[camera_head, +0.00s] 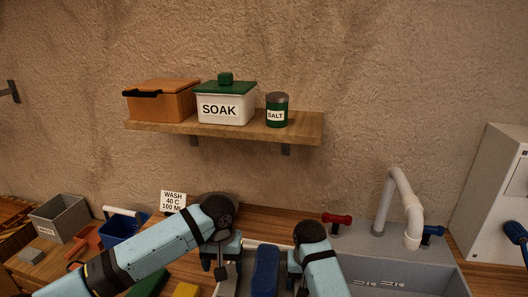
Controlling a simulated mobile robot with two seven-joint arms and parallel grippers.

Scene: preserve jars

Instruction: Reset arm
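The fingertips are small and partly hidden, so I cannot see whether either gripper is open or shut.
A wall shelf (225,128) holds an orange box (163,104), a white SOAK box (224,107) with green lid and a SALT tin (277,112). A faucet (400,205) rises behind the sink (440,285). A grey bin (60,217) and blue bin (122,228) stand left.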

